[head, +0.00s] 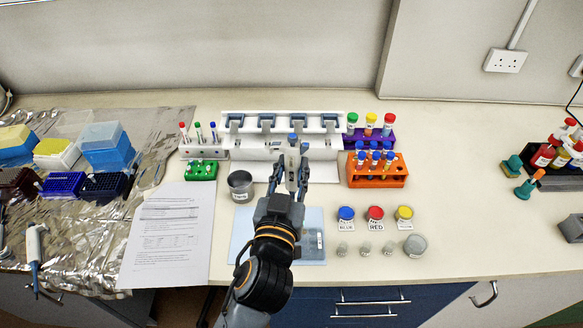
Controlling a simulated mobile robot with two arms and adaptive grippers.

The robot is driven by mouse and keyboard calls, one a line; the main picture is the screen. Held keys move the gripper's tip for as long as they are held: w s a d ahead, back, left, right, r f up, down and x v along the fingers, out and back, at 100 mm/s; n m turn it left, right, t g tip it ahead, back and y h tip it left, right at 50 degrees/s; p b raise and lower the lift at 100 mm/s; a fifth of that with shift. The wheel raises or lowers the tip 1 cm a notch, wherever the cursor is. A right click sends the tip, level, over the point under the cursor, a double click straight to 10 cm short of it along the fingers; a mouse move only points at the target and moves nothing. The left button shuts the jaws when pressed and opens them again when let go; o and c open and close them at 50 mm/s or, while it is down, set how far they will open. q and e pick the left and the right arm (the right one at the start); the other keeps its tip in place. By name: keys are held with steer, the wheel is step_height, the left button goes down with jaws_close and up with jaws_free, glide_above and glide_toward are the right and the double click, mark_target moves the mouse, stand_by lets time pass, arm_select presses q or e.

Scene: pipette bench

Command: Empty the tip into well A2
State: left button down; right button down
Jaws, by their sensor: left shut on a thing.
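My left gripper (291,178) is shut on a pipette (292,156), a light grey body with a blue top. It holds the pipette in front of the white pipette rack (318,152). The pipette's lower end and tip are hidden by my gripper and arm, so I cannot tell what is in the tip. A grey well plate (313,245) lies on a light blue mat (242,226); my arm covers part of both. Well A2 cannot be made out. My right gripper is not in view.
A metal beaker (241,186) stands left of the gripper. An orange tube rack (377,179) is to the right. Blue, red and yellow capped pots (375,213) stand right of the mat. A printed sheet (168,232) lies to the left.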

mark_target(291, 183)
arm_select(q)
steer(key=shift+f, duration=0.2)
stand_by(0.3)
steer(key=shift+f+b, duration=0.85)
steer(key=shift+b, duration=0.05)
steer(key=shift+f+b, duration=0.55)
steer(key=shift+f, duration=0.05)
stand_by(1.2)
